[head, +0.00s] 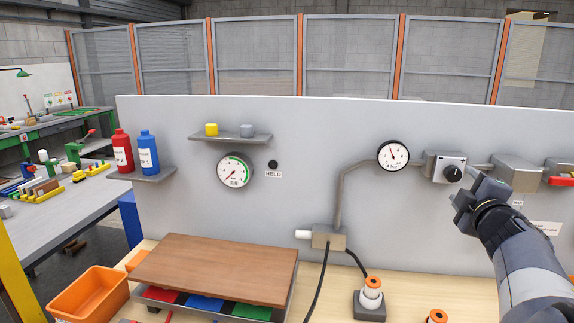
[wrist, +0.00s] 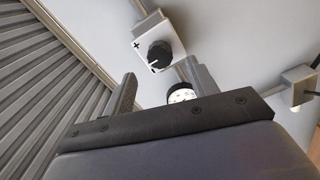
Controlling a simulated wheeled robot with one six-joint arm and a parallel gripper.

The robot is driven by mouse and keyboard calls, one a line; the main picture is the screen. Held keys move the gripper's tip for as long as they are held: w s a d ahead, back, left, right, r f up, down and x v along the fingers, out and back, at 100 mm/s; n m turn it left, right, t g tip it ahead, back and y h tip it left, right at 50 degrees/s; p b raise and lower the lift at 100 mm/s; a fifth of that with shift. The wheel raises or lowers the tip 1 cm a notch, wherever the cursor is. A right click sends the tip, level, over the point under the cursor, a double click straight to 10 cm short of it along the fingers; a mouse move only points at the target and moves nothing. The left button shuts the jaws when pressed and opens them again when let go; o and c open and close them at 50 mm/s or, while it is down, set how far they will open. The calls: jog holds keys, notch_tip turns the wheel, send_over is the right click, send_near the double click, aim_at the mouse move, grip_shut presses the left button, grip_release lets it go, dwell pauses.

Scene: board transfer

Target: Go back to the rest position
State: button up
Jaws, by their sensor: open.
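My gripper (head: 472,190) is in front of the grey panel (head: 300,200) at the right of the head view. It is close to a box with a black knob (head: 453,173). In the wrist view the two fingers of my gripper (wrist: 160,90) stand apart with nothing between them. The black knob (wrist: 160,54) on its white face, with plus and minus marks, lies beyond the fingertips and looks clear of them. A round gauge (wrist: 181,93) shows partly between the fingers, its lower part hidden by my gripper.
A gauge (head: 393,155) and grey boxes (head: 515,172) are on the panel. A shelf (head: 230,138) holds a yellow and a grey piece. Red (head: 122,150) and blue (head: 148,152) bottles stand at left. Below are a brown board (head: 215,268), an orange bin (head: 88,295) and a white-and-orange spool (head: 371,293).

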aim_at(455, 176)
jog(key=x, duration=0.6)
jog(key=shift+s, duration=0.1)
jog(key=v, duration=1.1)
jog(key=x, duration=1.1)
jog(key=shift+w, duration=0.25)
jog(key=m, duration=0.1)
jog(key=m+p, duration=0.2)
jog(key=shift+s+r, duration=0.2)
jog(key=shift+s, duration=0.05)
jog(key=m+p, duration=0.1)
jog(key=m, duration=0.2)
jog(key=m+p, duration=0.2)
jog(key=m, duration=0.5)
jog(key=shift+f+p, duration=0.1)
jog(key=shift+p, duration=0.3)
jog(key=shift+b+v, duration=0.35)
jog(key=shift+v, duration=2.55)
